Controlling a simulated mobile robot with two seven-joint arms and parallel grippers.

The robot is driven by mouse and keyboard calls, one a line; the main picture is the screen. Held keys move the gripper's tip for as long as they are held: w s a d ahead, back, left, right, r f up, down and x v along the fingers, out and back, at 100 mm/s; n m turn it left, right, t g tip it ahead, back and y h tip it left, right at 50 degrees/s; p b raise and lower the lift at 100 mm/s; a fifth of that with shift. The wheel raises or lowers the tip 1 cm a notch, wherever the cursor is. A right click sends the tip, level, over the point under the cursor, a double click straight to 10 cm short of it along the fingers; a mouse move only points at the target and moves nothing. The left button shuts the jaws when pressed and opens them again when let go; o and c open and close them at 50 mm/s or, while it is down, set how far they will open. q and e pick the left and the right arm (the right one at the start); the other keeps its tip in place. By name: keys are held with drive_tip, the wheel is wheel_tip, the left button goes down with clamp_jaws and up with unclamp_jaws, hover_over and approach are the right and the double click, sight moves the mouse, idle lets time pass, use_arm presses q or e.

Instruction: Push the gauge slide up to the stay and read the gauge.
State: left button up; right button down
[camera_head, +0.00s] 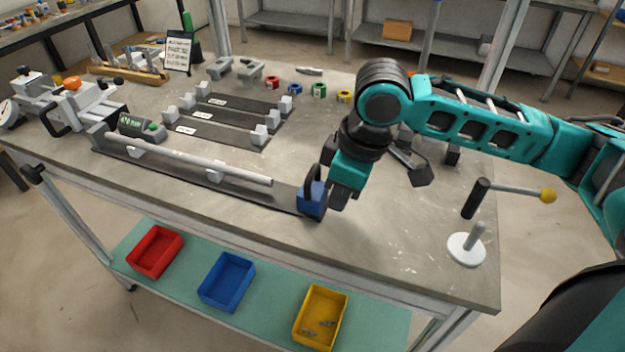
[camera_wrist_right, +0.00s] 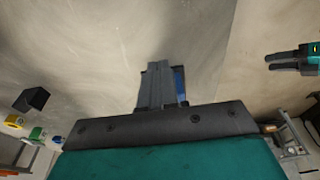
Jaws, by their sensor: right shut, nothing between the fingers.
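The gauge slide (camera_head: 312,200) is a blue block with a dark upright on the right end of the long dark gauge rail (camera_head: 288,194). The stay (camera_head: 205,164), a grey tube, lies along the rail. Its right end is apart from the slide, with bare rail between. The gauge display (camera_head: 131,122) glows green at the rail's left end and seems to read 470 mm. My right gripper (camera_head: 338,200) is shut and empty, close against the slide's right side; contact is unclear. In the wrist view its fingers (camera_wrist_right: 158,85) partly hide the blue slide (camera_wrist_right: 181,84). My left gripper (camera_wrist_right: 285,62) appears there, fingers apart.
Shorter dark jigs (camera_head: 215,130) with pale blocks lie behind the rail. Coloured tape rolls (camera_head: 319,90) stand at the back. Red, blue and yellow bins (camera_head: 155,251) sit on the lower shelf.

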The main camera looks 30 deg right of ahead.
sight(312, 169)
drive_tip(key=shift+w+a, duration=0.1)
drive_tip(key=shift+w, duration=0.05)
drive_tip(key=shift+w+a+p, duration=0.85)
drive_tip(key=shift+w, duration=0.1)
drive_tip(key=shift+w+a+p, duration=1.05)
drive_tip(key=shift+w+a, duration=0.5)
drive_tip(key=shift+w, duration=0.3)
drive_tip(key=r+p, duration=0.1)
drive_tip(key=s+d+r+p, duration=0.1)
drive_tip(key=shift+r+p, duration=0.4)
drive_tip(key=shift+s+d+r, duration=0.1)
drive_tip(key=shift+s+d, duration=0.05)
drive_tip(key=shift+s+d+r, duration=0.2)
drive_tip(key=shift+s+r, duration=0.05)
drive_tip(key=shift+r, duration=0.25)
drive_tip(key=shift+s+d+r, duration=0.15)
drive_tip(key=shift+s+r, duration=0.1)
drive_tip(key=shift+r, duration=0.25)
